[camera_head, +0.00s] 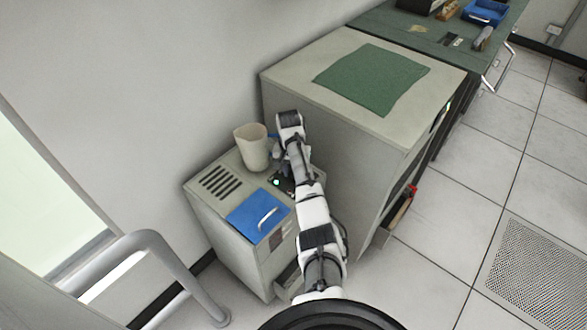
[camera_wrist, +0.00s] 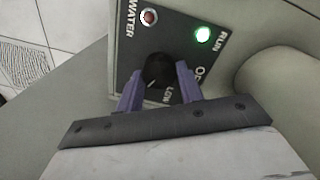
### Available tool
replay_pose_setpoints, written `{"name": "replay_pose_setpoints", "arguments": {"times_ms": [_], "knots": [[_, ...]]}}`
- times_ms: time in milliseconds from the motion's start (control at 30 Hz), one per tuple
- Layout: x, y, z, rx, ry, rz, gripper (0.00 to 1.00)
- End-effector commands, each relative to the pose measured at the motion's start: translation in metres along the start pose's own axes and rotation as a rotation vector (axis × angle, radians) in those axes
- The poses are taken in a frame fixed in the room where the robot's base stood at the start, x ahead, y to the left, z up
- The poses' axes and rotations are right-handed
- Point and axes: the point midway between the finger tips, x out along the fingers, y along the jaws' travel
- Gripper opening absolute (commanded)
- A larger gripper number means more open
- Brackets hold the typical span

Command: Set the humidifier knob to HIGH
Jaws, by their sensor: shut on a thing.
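The humidifier (camera_head: 232,240) is a grey-green cabinet with a blue lid, standing left of a larger cabinet. Its dark control panel shows in the wrist view (camera_wrist: 178,30), with a lit green RUN lamp (camera_wrist: 202,34) and an unlit reddish WATER lamp (camera_wrist: 149,16). The black round knob (camera_wrist: 158,70) sits between my gripper's two purple fingers (camera_wrist: 158,88), which are shut on it. A pale mark on the knob points toward the lower left in the wrist view. In the head view my arm hides the knob.
A cream-coloured cup-like container (camera_head: 252,148) stands on the humidifier beside the panel. The larger cabinet (camera_head: 290,72) with a green mat (camera_head: 372,78) rises close on the right. A grey rail (camera_head: 165,255) stands in front at left.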

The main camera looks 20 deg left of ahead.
Motion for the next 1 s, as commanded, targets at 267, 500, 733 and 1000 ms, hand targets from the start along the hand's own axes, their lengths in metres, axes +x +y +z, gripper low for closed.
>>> {"name": "replay_pose_setpoints", "arguments": {"times_ms": [267, 500, 733, 1000], "knots": [[0.0003, 0.0009, 0.0005, 0.05, -0.006, 0.001, 0.14], [0.0003, 0.001, 0.0002, 0.054, -0.005, 0.001, 0.14], [0.0002, 0.0009, 0.0, 0.054, -0.004, 0.001, 0.47], [-0.0001, 0.0004, -0.0002, 0.052, -0.003, 0.0, 0.58]]}}
